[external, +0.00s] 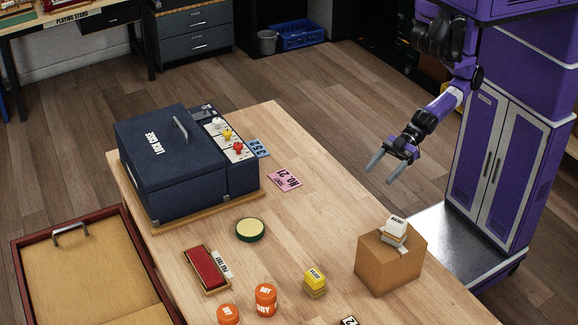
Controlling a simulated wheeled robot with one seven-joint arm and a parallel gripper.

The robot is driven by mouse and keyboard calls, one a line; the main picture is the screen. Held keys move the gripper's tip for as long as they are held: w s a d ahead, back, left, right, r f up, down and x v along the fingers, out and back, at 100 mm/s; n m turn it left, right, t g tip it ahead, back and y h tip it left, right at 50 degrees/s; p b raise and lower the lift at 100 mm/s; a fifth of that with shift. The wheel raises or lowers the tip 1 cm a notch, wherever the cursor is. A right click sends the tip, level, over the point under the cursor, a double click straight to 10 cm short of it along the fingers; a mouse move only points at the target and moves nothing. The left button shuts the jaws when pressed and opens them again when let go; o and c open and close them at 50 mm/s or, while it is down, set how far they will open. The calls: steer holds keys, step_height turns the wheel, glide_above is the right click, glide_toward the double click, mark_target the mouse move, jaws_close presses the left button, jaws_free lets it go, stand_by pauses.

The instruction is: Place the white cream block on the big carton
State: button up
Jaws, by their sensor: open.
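A white block (397,226) with dark lettering too small to read for certain sits on top of the brown carton (375,270), near the middle of its top face. The block has a paler cap above a duller lower part. The carton stands on the wooden table near its right edge. My gripper (382,174) is open and empty, its two fingers apart, above and behind the carton and clear of the white block.
A yellow block (315,276) stands left of the carton. Orange jars (265,294) are at the front. A dark blue case (165,160), a green-rimmed round pad (250,230) and a red pad (206,267) lie further left. The table's back right is clear.

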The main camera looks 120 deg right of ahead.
steer(key=s+d+r+m+t+h, duration=0.1)
steer(key=s+d+r+m+h, duration=0.2)
steer(key=s+d, duration=0.6)
steer(key=shift+d+r+h, duration=0.2)
steer(key=shift+d+h, duration=0.1)
steer(key=shift+d, duration=0.1)
